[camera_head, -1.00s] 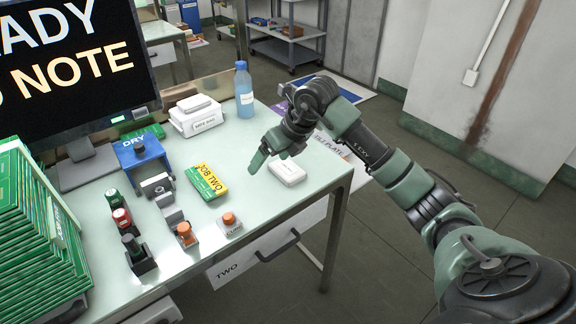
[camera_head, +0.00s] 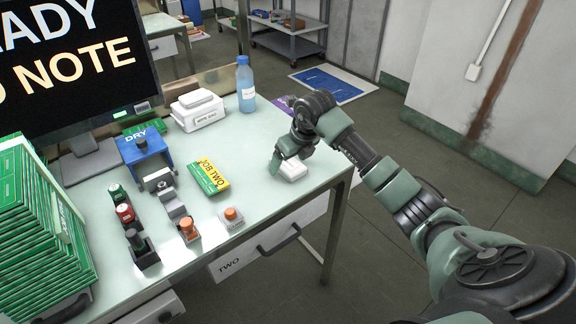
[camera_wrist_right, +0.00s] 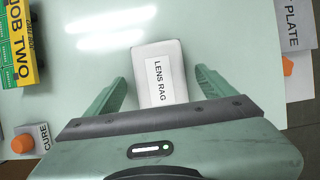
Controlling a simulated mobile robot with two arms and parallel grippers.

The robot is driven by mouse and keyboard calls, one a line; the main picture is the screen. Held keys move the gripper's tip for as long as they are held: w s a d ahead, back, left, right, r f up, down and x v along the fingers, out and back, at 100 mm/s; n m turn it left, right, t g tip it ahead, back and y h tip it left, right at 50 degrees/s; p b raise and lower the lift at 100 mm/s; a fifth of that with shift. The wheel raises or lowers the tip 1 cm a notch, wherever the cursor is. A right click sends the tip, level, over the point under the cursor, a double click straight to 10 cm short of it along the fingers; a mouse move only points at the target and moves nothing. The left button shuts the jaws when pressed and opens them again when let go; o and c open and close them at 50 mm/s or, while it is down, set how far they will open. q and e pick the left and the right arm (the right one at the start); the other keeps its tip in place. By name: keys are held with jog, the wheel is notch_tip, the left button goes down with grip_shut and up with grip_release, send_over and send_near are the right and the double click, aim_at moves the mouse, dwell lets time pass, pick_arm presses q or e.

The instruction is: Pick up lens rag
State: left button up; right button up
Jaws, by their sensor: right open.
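The lens rag (camera_wrist_right: 160,62) is a small white block with a "LENS RAG" label, lying flat on the table. In the right wrist view it sits between the two fingers of my right gripper (camera_wrist_right: 158,92), with a gap on each side. The gripper is open. In the head view the lens rag (camera_head: 292,171) is near the table's right edge, and my right gripper (camera_head: 282,163) is over it, partly covering it. My left gripper is not in view.
A yellow and green "JOB TWO" box (camera_head: 208,178) lies left of the rag. An orange-topped "CURE" block (camera_head: 231,217), a white wipe box (camera_head: 199,112) and a blue bottle (camera_head: 245,85) stand on the table (camera_head: 265,215). The table's right edge is close.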

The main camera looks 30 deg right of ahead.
jog(key=shift+f, duration=0.25)
dwell(0.4)
jog(key=c, duration=1.5)
